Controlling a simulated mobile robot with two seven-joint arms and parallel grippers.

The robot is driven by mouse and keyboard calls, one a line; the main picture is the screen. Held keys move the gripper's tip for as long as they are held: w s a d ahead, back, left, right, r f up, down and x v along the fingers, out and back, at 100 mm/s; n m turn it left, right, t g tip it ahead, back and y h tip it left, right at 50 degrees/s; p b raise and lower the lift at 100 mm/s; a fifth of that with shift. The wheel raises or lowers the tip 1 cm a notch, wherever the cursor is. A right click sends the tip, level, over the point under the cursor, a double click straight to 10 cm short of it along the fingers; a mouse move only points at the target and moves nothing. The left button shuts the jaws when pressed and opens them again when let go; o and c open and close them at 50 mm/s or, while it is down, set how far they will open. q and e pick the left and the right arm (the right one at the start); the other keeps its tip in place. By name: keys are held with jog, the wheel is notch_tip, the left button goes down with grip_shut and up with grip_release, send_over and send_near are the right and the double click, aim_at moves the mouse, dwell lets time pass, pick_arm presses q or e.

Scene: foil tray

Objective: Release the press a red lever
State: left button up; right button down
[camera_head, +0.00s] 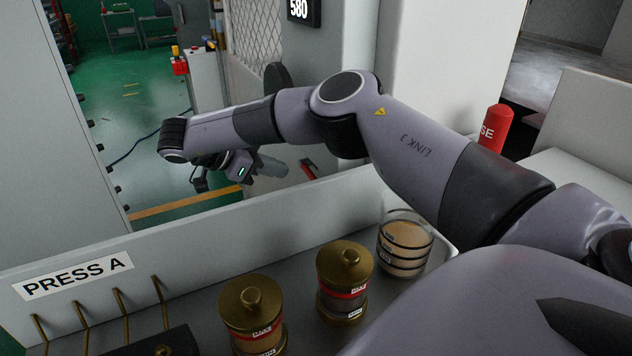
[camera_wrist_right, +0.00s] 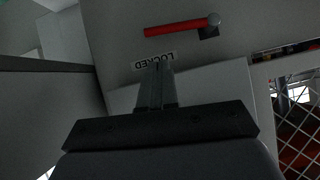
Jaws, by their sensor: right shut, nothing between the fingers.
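The red lever (camera_wrist_right: 178,27) shows in the wrist view near the top. It lies almost level in that picture, with a grey round end at its right on a dark mount. In the head view a small part of the lever (camera_head: 308,168) shows beyond my right arm. My right gripper (camera_wrist_right: 156,66) is shut and empty; its fingers point toward the panel below the lever and appear apart from it. In the head view the right gripper (camera_head: 275,167) is left of the lever. My left gripper is not in view.
A "LOCKED" label (camera_wrist_right: 155,60) is upside down on the panel, partly behind the fingers. A tray wall marked "PRESS A" (camera_head: 73,276) crosses the head view. A red cylinder (camera_head: 493,130) stands at right.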

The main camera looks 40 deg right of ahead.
aim_at(310, 178)
dwell(0.4)
jog(key=p+x, duration=0.2)
jog(key=x, duration=0.8)
jog(key=shift+w, duration=0.1)
jog(key=shift+f+b, duration=0.35)
jog(key=shift+f, duration=0.9)
